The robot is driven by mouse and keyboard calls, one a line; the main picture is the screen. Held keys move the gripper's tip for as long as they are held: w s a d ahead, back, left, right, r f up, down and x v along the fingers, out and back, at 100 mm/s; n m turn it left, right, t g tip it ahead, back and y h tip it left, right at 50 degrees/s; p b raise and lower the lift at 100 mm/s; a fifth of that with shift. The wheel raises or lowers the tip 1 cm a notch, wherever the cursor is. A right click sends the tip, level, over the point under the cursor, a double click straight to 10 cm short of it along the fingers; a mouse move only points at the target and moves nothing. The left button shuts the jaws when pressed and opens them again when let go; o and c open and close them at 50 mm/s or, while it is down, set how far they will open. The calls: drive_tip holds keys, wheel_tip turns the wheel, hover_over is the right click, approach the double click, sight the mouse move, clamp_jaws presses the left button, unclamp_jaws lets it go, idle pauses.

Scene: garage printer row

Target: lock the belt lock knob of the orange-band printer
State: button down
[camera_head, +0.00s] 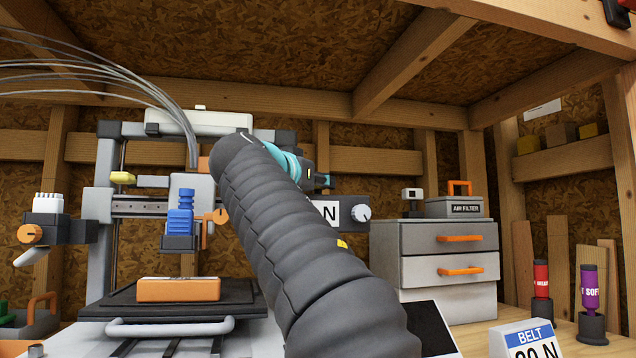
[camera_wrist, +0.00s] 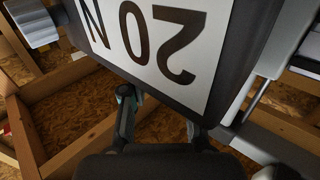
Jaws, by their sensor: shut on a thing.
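The printer (camera_head: 103,205) stands at the left in the head view. A patch of orange (camera_head: 205,163) shows on it beside my arm, which covers its right part. Its dark panel (camera_head: 346,213) has a white label and a silver dial; in the wrist view the label (camera_wrist: 150,40) reads 20 N upside down, close to the camera. My gripper (camera_wrist: 160,110) has one finger on each side below the panel's edge. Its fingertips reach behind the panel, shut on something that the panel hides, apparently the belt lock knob. In the head view my arm mostly hides the gripper.
A silver dial (camera_wrist: 40,24) juts from the panel near my gripper. A grey drawer unit (camera_head: 433,238) with an air filter box (camera_head: 455,207) stands right of the printer. A BELT 20 N sign (camera_head: 526,341) and two bottles stand on the bench at right.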

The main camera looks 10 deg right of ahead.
drive_tip(key=shift+f, duration=0.1)
drive_tip(key=c, duration=0.8)
unclamp_jaws()
drive_tip(key=shift+w, duration=0.1)
drive_tip(key=shift+c, duration=0.2)
drive_tip(key=v, duration=1.2)
